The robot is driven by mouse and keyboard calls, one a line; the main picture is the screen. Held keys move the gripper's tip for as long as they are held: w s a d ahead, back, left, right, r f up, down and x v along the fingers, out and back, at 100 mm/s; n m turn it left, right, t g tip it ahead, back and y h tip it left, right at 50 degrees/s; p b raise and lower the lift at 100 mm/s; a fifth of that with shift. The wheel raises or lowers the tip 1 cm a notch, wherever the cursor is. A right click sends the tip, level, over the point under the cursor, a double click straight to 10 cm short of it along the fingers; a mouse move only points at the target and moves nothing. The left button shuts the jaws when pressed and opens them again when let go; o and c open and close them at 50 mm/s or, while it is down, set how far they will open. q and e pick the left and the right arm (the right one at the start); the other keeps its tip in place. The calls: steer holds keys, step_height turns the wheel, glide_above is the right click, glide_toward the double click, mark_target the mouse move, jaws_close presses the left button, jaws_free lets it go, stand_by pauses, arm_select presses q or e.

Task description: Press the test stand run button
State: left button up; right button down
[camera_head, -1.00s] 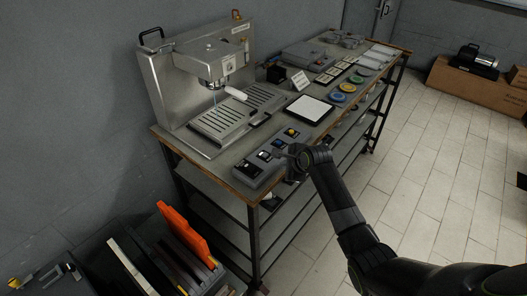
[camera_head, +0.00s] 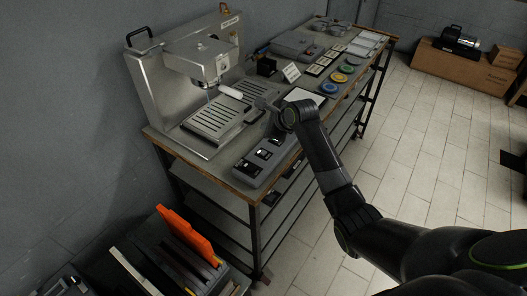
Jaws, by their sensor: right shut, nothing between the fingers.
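The test stand is a steel machine (camera_head: 187,75) at the near left end of the workbench, with a slotted drip tray (camera_head: 214,118) in front. A grey control box (camera_head: 264,160) with several black rocker switches lies at the bench's near corner. The yellow button at the box's far end is hidden behind my right wrist and gripper. My right gripper (camera_head: 267,108) is shut and empty. It appears above the far end of the box, near the tray's right edge; I cannot tell whether it touches anything. My left gripper does not show.
Further along the bench (camera_head: 245,188) are a small white sign (camera_head: 291,72), a white pad, coloured discs (camera_head: 339,77) and grey cases (camera_head: 298,44). A dark bin with an orange piece (camera_head: 187,237) stands at lower left. The tiled floor on the right is mostly clear.

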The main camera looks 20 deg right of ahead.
steer(key=f, duration=0.1)
steer(key=b, duration=0.7)
glide_above(265, 156)
step_height(265, 156, down, 6)
steer(key=shift+d+r, duration=0.1)
steer(key=shift+f, duration=1.05)
stand_by(0.7)
steer(key=shift+f, duration=0.45)
